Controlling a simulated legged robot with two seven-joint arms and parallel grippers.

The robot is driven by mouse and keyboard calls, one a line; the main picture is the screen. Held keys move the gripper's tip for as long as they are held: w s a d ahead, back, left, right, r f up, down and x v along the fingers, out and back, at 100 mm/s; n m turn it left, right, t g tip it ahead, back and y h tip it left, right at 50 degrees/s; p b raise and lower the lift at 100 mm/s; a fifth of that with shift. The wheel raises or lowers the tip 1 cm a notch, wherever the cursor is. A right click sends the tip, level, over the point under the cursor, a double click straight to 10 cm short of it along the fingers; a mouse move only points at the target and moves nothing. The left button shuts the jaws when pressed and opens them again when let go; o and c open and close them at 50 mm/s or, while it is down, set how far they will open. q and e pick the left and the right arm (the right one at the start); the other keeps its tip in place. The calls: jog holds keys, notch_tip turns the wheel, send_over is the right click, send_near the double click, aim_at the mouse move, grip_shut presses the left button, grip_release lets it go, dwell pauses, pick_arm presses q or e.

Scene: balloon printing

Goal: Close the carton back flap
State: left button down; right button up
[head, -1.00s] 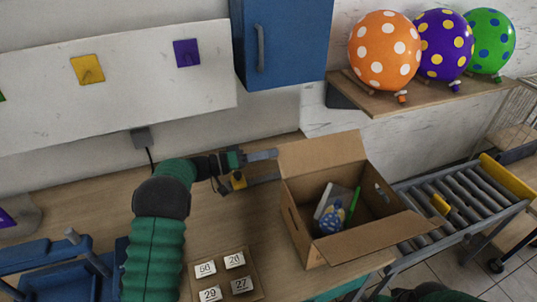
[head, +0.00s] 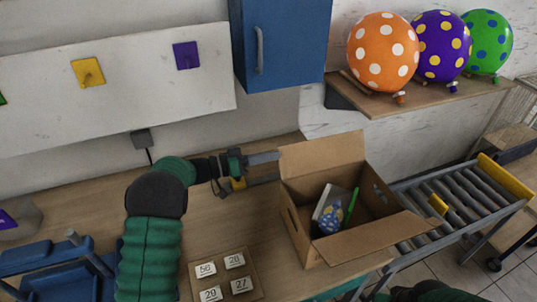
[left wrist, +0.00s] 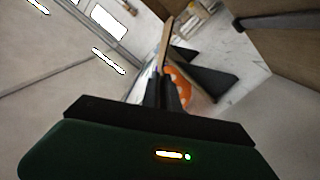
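The open cardboard carton (head: 298,228) stands on the wooden table. Its back flap (head: 322,153) stands up at the far side, and its front flap (head: 375,238) is folded outward toward me. Inside lie a blue patterned item (head: 331,216), a green stick-like item (head: 352,205) and a pale flat item. My right gripper is not in view.
A roller conveyor (head: 465,205) runs right of the carton. A tray of number cards (head: 225,275) lies in front of it on the left. A blue cabinet (head: 285,40) hangs above, and a shelf (head: 430,98) holds three dotted balloons.

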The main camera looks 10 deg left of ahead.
pick_arm(q)
jog(key=shift+s+d+r+m, duration=0.1)
jog(key=shift+s+d+m, duration=0.15)
jog(key=shift+s+m, duration=0.35)
jog(key=shift+s+d+r+m, duration=0.1)
jog(key=shift+s+d+m, duration=0.15)
jog(key=shift+m, duration=0.65)
jog(key=shift+s, duration=0.1)
jog(key=c, duration=1.8)
grip_release()
jog(key=shift+c, duration=0.2)
jog(key=shift+o, duration=1.1)
jog(key=shift+w+f, duration=0.1)
jog(key=shift+w, duration=0.15)
jog(key=shift+a, duration=0.1)
jog(key=shift+s, duration=0.1)
jog(key=b+v, duration=0.2)
jog(key=v, duration=1.5)
